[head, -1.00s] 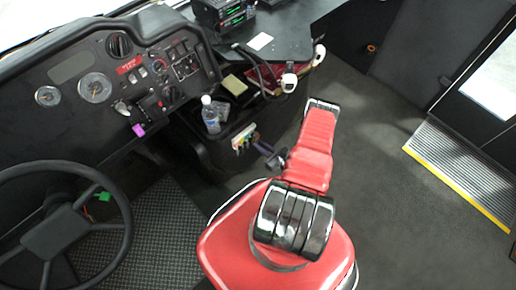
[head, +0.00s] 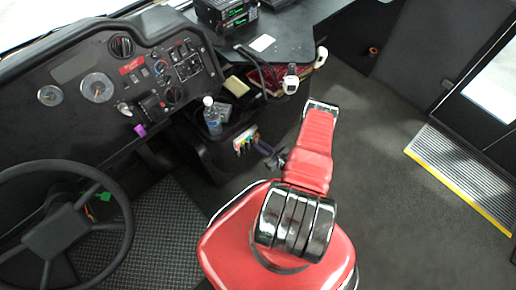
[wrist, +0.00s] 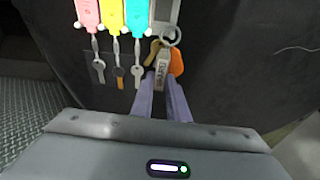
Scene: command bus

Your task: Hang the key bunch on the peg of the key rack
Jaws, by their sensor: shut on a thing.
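The key bunch is in the wrist view. Its metal ring (wrist: 171,37) carries a brass key, an orange tag (wrist: 177,62) and a pale lettered tag (wrist: 162,74). My gripper (wrist: 165,88) has its purple fingers shut on the pale tag; it also shows in the head view (head: 262,147). The key rack, with its coloured tags, is in the head view (head: 245,140), just left of my gripper. In the wrist view the ring overlaps the lower edge of a grey plate (wrist: 165,12). I cannot make out the peg or whether the ring is around it.
Pink (wrist: 88,14), yellow (wrist: 111,14) and teal (wrist: 136,16) tags with hanging keys are just left of the bunch. A water bottle (head: 212,116) stands left of the rack. The steering wheel (head: 62,225) is at lower left. Open floor (head: 390,180) lies to the right.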

